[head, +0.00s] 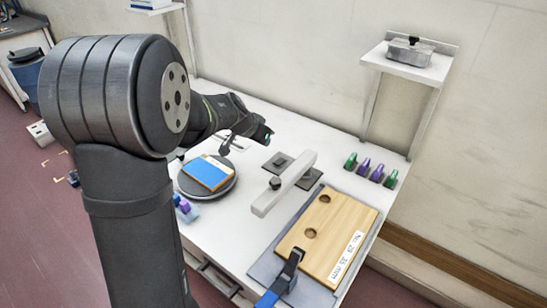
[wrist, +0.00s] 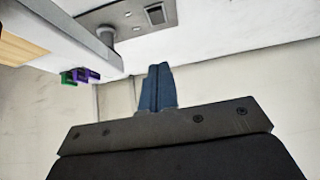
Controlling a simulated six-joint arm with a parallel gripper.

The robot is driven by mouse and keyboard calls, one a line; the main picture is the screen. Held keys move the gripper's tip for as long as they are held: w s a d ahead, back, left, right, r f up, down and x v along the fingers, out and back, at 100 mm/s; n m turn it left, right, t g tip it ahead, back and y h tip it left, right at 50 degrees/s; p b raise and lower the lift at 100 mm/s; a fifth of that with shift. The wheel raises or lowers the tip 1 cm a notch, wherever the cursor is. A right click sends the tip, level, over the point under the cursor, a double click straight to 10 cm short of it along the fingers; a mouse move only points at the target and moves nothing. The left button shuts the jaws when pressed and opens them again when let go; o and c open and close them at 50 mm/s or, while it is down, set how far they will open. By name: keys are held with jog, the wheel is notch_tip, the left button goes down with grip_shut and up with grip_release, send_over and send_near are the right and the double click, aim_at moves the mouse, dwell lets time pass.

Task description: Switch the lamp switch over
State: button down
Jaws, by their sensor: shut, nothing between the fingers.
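The lamp switch looks to be the dark rocker (wrist: 155,14) on a grey plate at the top of the wrist view. In the head view the plate with a dark square (head: 278,162) lies behind the white lamp bar (head: 285,185). The bar also shows at the upper left of the wrist view (wrist: 72,32). My gripper (head: 268,138) is beyond the plate, to its upper left in the head view, and apart from it. Its blue fingers (wrist: 157,72) are closed together and empty in the wrist view. I cannot tell which way the rocker is tipped.
Several green and purple pieces (head: 370,169) stand at the right edge of the table. A round turntable (head: 207,188) holds a blue-and-orange block. A shelf (head: 410,68) stands behind.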

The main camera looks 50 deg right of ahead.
send_over(278, 163)
jog(key=a, duration=0.1)
notch_tip(278, 163, down, 8)
jog(key=shift+w+a, duration=0.1)
jog(key=shift+a+f, duration=0.2)
jog(key=shift+f, duration=1)
jog(key=shift+a+f, duration=0.1)
jog(key=shift+f, duration=0.6)
jog(key=shift+f, duration=0.1)
jog(key=shift+a+f, duration=0.15)
jog(key=shift+f, duration=0.15)
jog(key=shift+r, duration=0.15)
jog(key=shift+r, duration=0.7)
